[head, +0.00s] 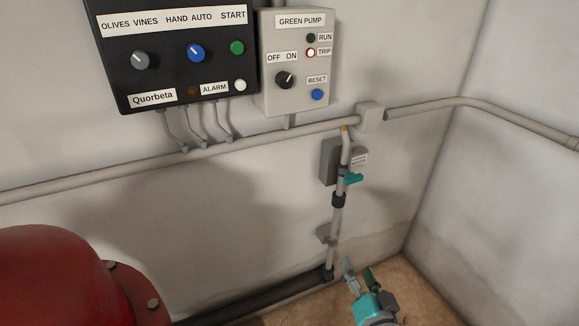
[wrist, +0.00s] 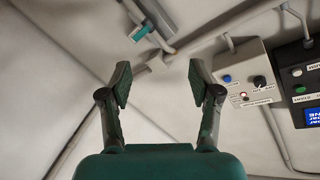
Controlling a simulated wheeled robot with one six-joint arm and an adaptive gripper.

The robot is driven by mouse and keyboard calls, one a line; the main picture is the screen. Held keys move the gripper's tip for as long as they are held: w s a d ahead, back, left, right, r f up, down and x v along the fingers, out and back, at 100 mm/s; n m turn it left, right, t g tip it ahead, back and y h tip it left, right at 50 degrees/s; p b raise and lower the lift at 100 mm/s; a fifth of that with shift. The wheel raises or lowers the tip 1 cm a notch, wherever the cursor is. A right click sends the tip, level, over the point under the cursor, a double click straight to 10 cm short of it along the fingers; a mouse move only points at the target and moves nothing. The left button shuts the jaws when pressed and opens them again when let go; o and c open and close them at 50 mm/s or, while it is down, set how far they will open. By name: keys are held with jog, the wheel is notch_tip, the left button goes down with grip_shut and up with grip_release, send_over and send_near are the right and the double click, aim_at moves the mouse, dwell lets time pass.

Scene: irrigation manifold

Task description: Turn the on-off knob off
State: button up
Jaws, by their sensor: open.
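The on-off knob (head: 284,80) is a black round knob on the light grey GREEN PUMP box (head: 268,95), below the OFF and ON labels. Its white mark appears to point up and right, toward ON. In the wrist view the box is upside down at the right, and the knob (wrist: 260,82) shows there, clear of my fingers. My gripper (head: 358,269) is low in the head view, below and right of the box. In the wrist view my gripper (wrist: 157,82) has its two fingers spread, open and empty, and touches nothing visible.
A black Quorbeta panel (head: 190,85) hangs left of the box. A pipe (head: 240,140) runs below both. A vertical pipe with a teal valve handle (head: 352,179) stands near the corner. A red rounded body (head: 50,280) fills the lower left.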

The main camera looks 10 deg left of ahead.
jog(key=w+a+r+y, duration=0.1)
jog(key=w+a+r, duration=0.35)
jog(key=r, duration=0.35)
jog(key=w+a+r+y, duration=0.2)
jog(key=w+a+r, duration=0.1)
jog(key=w+r, duration=0.3)
jog(key=g+y, duration=0.1)
jog(key=y, duration=0.1)
send_near(286, 83)
jog(key=shift+n, duration=0.3)
jog(key=x, duration=0.9)
jog(key=shift+w, duration=0.1)
jog(key=shift+a, duration=0.1)
jog(key=c, duration=1.1)
